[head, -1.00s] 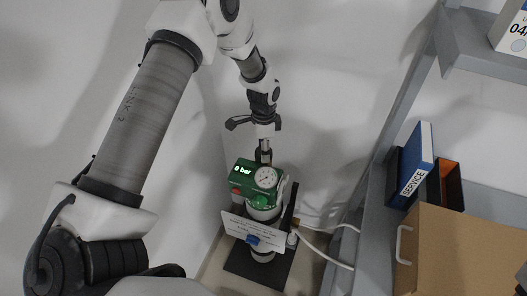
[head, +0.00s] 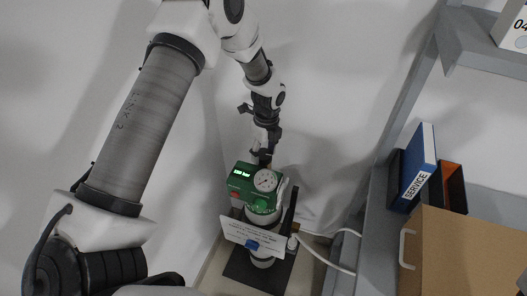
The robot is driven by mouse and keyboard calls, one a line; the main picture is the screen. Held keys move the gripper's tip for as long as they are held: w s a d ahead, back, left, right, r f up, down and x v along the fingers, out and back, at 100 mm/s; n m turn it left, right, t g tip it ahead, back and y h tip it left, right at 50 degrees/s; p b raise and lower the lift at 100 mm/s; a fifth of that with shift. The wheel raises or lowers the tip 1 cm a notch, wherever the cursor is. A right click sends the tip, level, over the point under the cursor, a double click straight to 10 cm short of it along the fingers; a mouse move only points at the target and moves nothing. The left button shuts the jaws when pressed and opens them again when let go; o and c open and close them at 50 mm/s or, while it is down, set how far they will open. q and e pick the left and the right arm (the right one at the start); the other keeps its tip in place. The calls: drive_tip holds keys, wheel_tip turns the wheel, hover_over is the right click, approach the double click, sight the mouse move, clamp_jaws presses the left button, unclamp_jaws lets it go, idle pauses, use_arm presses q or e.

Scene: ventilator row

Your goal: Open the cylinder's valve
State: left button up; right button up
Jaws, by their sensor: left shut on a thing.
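The cylinder (head: 262,263) stands upright on a dark base, with a green valve head (head: 240,180) on top. The head carries a round white dial (head: 265,181) and a small lit green display (head: 243,173) that shows a bar reading, its digits too small to read surely. My left gripper (head: 264,158) comes down from above, right behind the dial. It is shut on the cylinder's valve, which the fingers and the head mostly hide. My right gripper does not show.
A white printed card (head: 243,233) hangs at the cylinder's front. A pale hose (head: 325,262) runs to the right. A grey shelf (head: 374,225) at right holds a blue SERVICE binder (head: 417,165) and a cardboard box (head: 465,255). White wall lies behind.

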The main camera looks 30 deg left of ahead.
use_arm(q)
drive_tip(key=m, duration=0.2)
drive_tip(key=shift+s+d+f+m, duration=0.1)
drive_tip(key=shift+s+m, duration=0.1)
drive_tip(key=shift+m, duration=0.2)
drive_tip(key=m+p, duration=0.1)
drive_tip(key=m, duration=0.2)
drive_tip(key=shift+m, duration=0.3)
drive_tip(key=m+p, duration=0.1)
drive_tip(key=m, duration=0.3)
drive_tip(key=shift+s, duration=0.1)
drive_tip(key=shift+m+t+y+p, duration=0.3)
drive_tip(key=shift+m+p, duration=0.3)
drive_tip(key=shift+m, duration=0.8)
drive_tip(key=o, duration=1.2)
